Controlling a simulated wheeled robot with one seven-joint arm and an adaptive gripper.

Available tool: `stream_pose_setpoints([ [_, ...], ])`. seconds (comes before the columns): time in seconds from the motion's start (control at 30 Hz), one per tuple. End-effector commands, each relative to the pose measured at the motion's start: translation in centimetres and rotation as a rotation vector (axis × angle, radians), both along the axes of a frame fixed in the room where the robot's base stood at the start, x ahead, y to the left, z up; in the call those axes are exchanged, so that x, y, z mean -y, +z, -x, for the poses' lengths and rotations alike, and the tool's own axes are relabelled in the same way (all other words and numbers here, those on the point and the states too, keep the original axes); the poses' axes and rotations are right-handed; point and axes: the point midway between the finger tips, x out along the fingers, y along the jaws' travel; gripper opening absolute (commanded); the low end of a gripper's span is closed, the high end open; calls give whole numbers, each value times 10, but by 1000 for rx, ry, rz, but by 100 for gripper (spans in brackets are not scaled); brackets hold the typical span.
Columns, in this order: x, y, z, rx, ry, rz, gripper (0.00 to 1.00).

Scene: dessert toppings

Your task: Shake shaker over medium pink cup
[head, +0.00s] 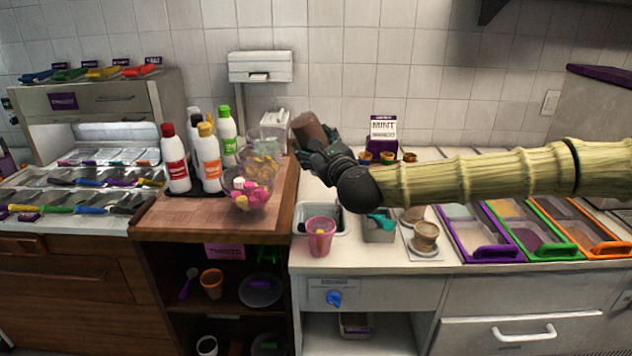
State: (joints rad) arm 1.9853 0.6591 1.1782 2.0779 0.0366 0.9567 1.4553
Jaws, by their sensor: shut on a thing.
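My gripper (318,153) is shut on a brown shaker (309,129) and holds it tilted in the air, its upper end leaning to the left. The gripper's dark fingers hide the lower part of the shaker. A see-through pink cup (320,243) stands upright at the front left of the white counter, with something yellow showing in it. In the head view the shaker is higher than the cup and farther back, a little to its left. I cannot tell whether any topping is falling.
Tan cups (425,238) stand to the right. Bottles (208,155) and bowls of sweets (247,196) stand on the wooden counter (190,217) at left. Colour-rimmed topping trays (483,253) are at right.

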Motion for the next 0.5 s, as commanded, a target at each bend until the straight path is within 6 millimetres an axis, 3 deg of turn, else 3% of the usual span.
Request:
stream_pose_setpoints([
  [0.27, 0, 0, 0, 1, 0, 0, 29],
  [0.5, 0, -23, 0, 0, 0, 0, 29],
])
